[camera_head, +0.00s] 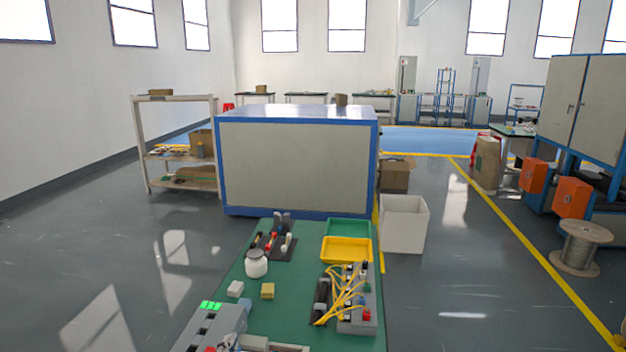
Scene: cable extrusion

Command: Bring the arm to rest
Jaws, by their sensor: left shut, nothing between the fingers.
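My right gripper is not in view.
Near the gripper is a grey device with green lights (210,318). The table also holds a white jar (256,264), small blocks (267,291), a yellow bin (346,251), a green bin (348,227) and a device with yellow cables (357,315). Floor is clear left.

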